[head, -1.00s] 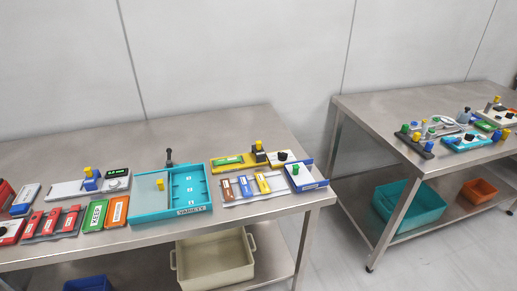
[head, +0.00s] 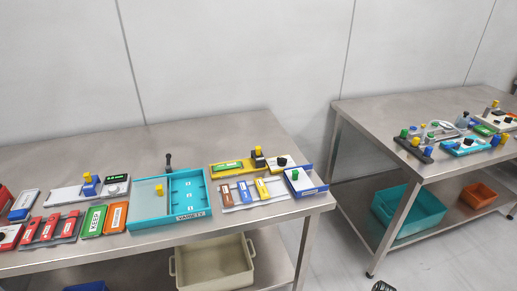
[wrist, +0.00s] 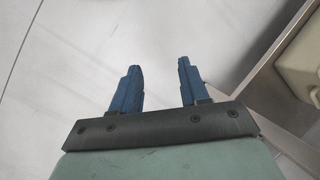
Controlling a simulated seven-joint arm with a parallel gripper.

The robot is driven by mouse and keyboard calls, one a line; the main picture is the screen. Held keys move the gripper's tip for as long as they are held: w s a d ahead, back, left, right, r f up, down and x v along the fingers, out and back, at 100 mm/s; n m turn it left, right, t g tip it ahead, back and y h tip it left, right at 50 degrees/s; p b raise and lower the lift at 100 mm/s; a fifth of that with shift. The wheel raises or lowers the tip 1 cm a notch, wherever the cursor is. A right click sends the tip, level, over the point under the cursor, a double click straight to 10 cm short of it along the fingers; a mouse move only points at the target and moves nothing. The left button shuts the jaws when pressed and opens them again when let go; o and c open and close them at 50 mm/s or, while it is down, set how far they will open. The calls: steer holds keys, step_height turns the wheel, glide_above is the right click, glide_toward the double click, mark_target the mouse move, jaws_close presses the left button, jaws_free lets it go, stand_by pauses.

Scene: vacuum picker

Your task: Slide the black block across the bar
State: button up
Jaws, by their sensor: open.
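The black block (head: 257,157) with a yellow knob on top sits near the right end of a yellow bar (head: 227,167). The block and bar are not in the wrist view, and the gripper cannot be made out in the head view.
A white panel with a black knob (head: 280,163) stands close right of the block. A blue tray (head: 304,183) and colored labelled pieces (head: 244,191) lie in front. A teal box (head: 170,205) stands left. The table's back strip (head: 200,130) is clear.

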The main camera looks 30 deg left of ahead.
steer(key=w+a+r+n+t+y, duration=0.1)
steer(key=w+a+r, duration=0.5)
steer(key=w, duration=0.5)
steer(key=w+a+r+n+t+y, duration=0.15)
steer(key=w+a+r, duration=0.25)
steer(key=w+r, duration=0.6)
steer(key=w+a+r+y, duration=0.2)
steer(key=w+a+r, duration=0.4)
steer(key=w+r, duration=0.4)
step_height(320, 180, up, 34)
steer(key=n+t+h, duration=0.4)
steer(key=n+t, duration=0.1)
steer(key=n, duration=0.1)
glide_above(258, 149)
steer(key=s+d, duration=0.4)
steer(key=shift+g+y, duration=0.25)
steer(key=x, duration=1.4)
steer(key=shift+w, duration=0.1)
